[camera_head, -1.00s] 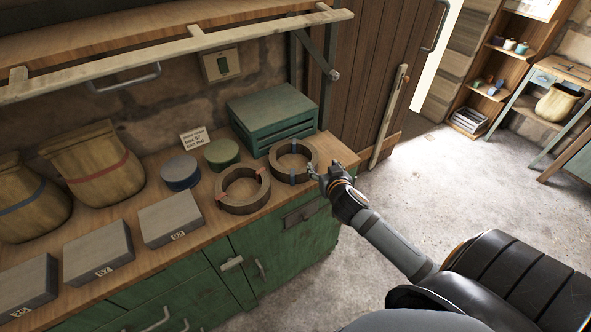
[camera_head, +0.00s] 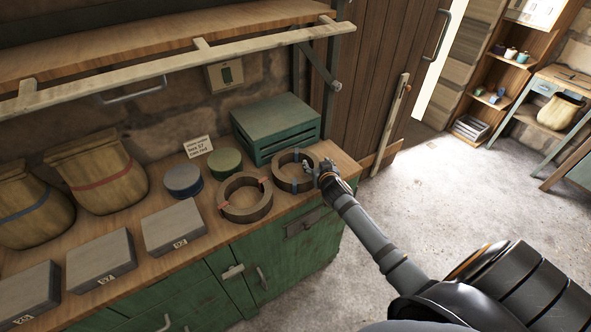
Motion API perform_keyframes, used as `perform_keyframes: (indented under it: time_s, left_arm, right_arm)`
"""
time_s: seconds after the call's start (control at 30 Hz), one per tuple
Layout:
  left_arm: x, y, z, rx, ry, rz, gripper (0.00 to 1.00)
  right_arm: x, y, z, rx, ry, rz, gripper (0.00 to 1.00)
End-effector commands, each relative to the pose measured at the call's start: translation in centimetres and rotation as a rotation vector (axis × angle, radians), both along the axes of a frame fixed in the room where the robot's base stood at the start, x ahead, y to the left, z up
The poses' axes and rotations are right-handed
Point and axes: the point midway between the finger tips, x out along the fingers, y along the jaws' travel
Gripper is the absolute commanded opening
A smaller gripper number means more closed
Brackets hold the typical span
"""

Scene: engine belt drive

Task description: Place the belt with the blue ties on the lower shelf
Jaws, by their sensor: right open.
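The belt with the blue ties (camera_head: 280,180) is a dark coiled ring lying on the wooden bench top near its right end. My right gripper (camera_head: 309,169) is open at the right side of this belt, with its fingers at the ring's edge; I cannot tell whether they touch it. A similar belt with red ties (camera_head: 229,211) lies just left of it. A long wooden shelf (camera_head: 130,45) runs above the bench; I cannot tell whether this is the lower shelf. My left gripper is out of view.
A green slatted crate (camera_head: 275,125) stands behind the belts. A blue round tin (camera_head: 183,181), a green tin (camera_head: 225,162), grey numbered boxes (camera_head: 173,226) and sacks (camera_head: 98,172) fill the bench to the left. A pale rail (camera_head: 255,39) runs along the shelf front.

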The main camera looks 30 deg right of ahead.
Motion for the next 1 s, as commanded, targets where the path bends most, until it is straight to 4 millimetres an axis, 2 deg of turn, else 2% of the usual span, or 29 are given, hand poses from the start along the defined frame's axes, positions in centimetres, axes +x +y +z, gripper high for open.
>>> perform_keyframes:
  time_s: [0.17, 0.6, 1.0]
  left_arm:
    - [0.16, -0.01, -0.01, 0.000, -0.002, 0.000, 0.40]
    - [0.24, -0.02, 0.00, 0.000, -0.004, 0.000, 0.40]
    - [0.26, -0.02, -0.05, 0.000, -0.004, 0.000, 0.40]
  right_arm:
    - [-0.02, 0.01, -0.01, 0.000, 0.000, 0.000, 0.60]
    - [-0.08, -0.01, -0.07, -0.001, 0.001, 0.000, 0.00]
    - [-0.06, 0.00, 0.07, -0.002, 0.001, 0.001, 0.00]
